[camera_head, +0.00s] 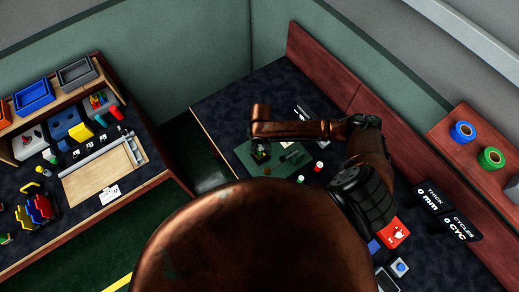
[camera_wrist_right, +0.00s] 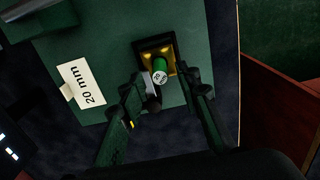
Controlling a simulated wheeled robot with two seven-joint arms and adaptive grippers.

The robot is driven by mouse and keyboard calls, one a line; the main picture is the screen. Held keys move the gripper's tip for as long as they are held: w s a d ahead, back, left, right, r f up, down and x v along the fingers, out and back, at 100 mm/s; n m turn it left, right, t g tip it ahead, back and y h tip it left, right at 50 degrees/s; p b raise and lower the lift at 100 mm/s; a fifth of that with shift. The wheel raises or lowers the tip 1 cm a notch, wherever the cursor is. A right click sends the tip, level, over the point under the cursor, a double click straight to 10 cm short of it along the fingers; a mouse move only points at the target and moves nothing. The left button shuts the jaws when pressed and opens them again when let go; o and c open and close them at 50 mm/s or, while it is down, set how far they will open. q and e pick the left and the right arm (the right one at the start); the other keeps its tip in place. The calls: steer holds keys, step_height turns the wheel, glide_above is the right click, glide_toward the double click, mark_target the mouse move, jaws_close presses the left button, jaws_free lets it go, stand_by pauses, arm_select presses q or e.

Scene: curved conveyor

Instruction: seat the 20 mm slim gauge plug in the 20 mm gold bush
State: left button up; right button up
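A slim plug (camera_wrist_right: 160,72) with a green body and a pale end marked 20 mm stands in or over the square gold bush (camera_wrist_right: 167,52) in the right wrist view. How deep it sits cannot be told. The bush is on a green plate (camera_wrist_right: 105,38) beside a white 20 mm label (camera_wrist_right: 83,84). My right gripper (camera_wrist_right: 167,82) has its fingers apart, one on each side of the plug, with a visible gap at the right finger. In the head view the right gripper (camera_head: 260,149) is over the green plate (camera_head: 249,168), small and dark. My left gripper is not in view.
A red-capped piece (camera_head: 319,166) and a green-capped piece (camera_head: 301,180) stand to the right of the plate. A wooden back rail (camera_head: 325,70) borders the dark table. A second bench with bins (camera_head: 34,97) and a wooden tray (camera_head: 95,178) is at left.

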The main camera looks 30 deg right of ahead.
step_height(320, 180, up, 9)
steer(key=shift+r, duration=0.2)
stand_by(0.3)
step_height(320, 180, down, 12)
steer(key=shift+f, duration=0.15)
step_height(320, 180, up, 2)
steer(key=shift+r, duration=0.7)
steer(key=shift+f, duration=0.15)
